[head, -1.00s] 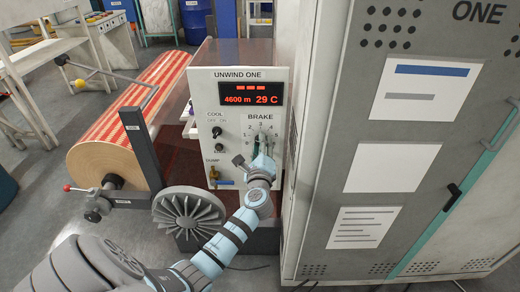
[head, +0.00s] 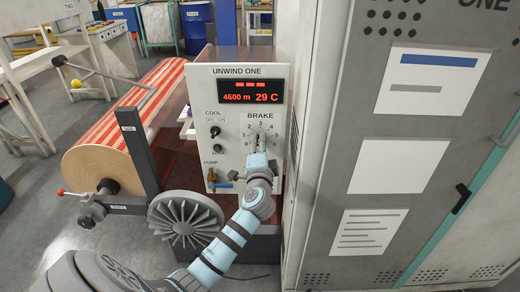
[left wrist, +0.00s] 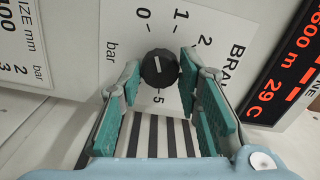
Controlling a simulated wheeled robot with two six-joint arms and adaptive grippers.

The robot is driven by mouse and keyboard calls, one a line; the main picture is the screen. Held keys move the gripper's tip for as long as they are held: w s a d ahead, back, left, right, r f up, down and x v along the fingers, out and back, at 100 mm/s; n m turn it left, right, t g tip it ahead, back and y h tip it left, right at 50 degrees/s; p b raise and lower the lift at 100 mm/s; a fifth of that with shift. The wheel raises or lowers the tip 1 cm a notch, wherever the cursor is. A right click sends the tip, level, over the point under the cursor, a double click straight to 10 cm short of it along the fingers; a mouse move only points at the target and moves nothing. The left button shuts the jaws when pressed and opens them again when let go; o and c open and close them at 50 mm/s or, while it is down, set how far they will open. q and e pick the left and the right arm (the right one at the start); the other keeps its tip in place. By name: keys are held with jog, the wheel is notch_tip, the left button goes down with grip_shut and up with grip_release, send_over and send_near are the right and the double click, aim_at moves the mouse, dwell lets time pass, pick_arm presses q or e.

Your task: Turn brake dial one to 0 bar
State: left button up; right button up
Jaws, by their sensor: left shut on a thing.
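The black brake dial (left wrist: 158,72) sits on the white panel of unwind one (head: 230,120). In the left wrist view its white mark points up and slightly left, roughly between the printed 0 and 1. My left gripper (left wrist: 160,80) has its teal pads on either side of the dial and is shut on it. In the head view my left gripper (head: 258,148) covers most of the dial, and the scale numbers show around it. My right gripper is not in view.
A red display (head: 251,92) above the dial reads 4600 m and 29 C. Cool switches (head: 215,132) and a brass dump valve (head: 212,176) are left of my gripper. A tall grey cabinet (head: 350,150) stands close on the right. A finned wheel (head: 186,218) is at lower left.

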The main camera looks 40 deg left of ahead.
pick_arm(q)
jog(key=shift+n, duration=0.6)
jog(key=o, duration=1.1)
jog(key=shift+o, duration=0.2)
jog(key=v, duration=1.2)
